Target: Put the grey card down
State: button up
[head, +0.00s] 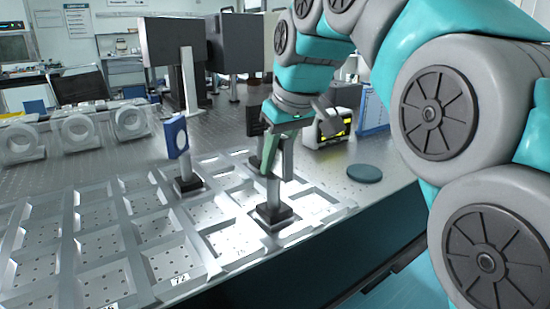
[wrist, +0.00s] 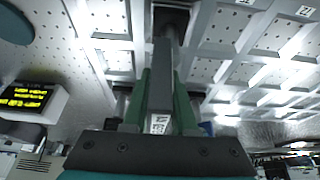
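The grey card (head: 287,158) is an upright grey piece on a post with a square black base (head: 273,214). The base is at a tray cell near the table's front edge; I cannot tell whether it rests there or hangs just above. My gripper (head: 269,152) points down with its green fingers around the card's upper part. In the wrist view the grey card (wrist: 161,75) stands between both fingers (wrist: 161,100), which look closed on it, and a small printed label shows near its top. Part of the card is hidden by the fingers.
A metal grid tray (head: 140,240) with several cells covers the front of the table. A blue-framed mount (head: 177,138) on a black base stands just left of my gripper. A display box (head: 328,129) and a dark round disc (head: 365,173) are at right. Black panels (head: 172,50) stand behind.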

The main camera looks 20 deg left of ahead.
aim_at(286, 138)
jog(key=o, duration=0.4)
jog(key=shift+o, duration=0.2)
jog(key=shift+p+v, duration=0.45)
jog(key=shift+v, duration=3.35)
